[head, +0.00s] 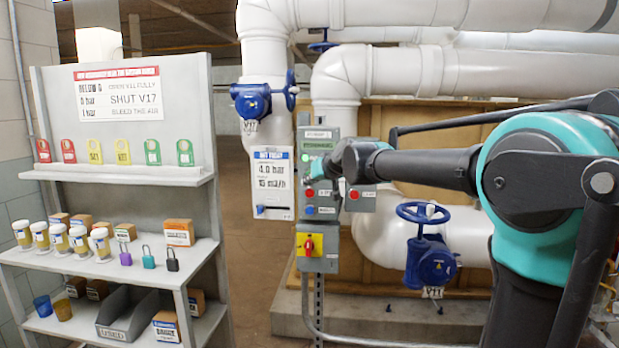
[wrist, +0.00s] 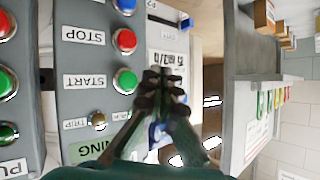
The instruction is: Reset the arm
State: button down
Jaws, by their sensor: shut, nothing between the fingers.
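My arm reaches in from the right in the head view. My gripper (head: 322,170) is in front of the grey control box (head: 322,212), hiding part of its face. In the wrist view my gripper (wrist: 172,76) has its dark fingers together with nothing between them. They are beside the box's buttons in that picture, apart from the green START button (wrist: 125,81) and the red STOP button (wrist: 124,40). A blue button (wrist: 125,6) and a small brass trip part (wrist: 97,121) also show. Whether the fingers touch anything cannot be told.
A second box with a red button (head: 354,195) is close on the right. A yellow-and-red switch (head: 309,245) is below. Blue valves (head: 253,101) and (head: 435,262) sit on white pipes. A shelf unit (head: 130,190) with tags, cups and padlocks stands left.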

jog(key=s+d+f+m+g+h, duration=0.1)
jog(key=s+d+f+g+h, duration=0.1)
jog(key=s+d+f, duration=0.7)
jog(key=s+d+f+m+g+h, duration=0.2)
jog(key=s+d+f, duration=0.8)
jog(key=s+f, duration=0.5)
jog(key=s+d+f+m+g+h, duration=0.1)
jog(key=s+d+f+h, duration=0.2)
jog(key=s+d+f, duration=0.6)
jog(key=s+f, duration=0.3)
jog(key=f, duration=0.1)
jog(key=shift+d+g, duration=0.3)
jog(key=shift+g, duration=0.1)
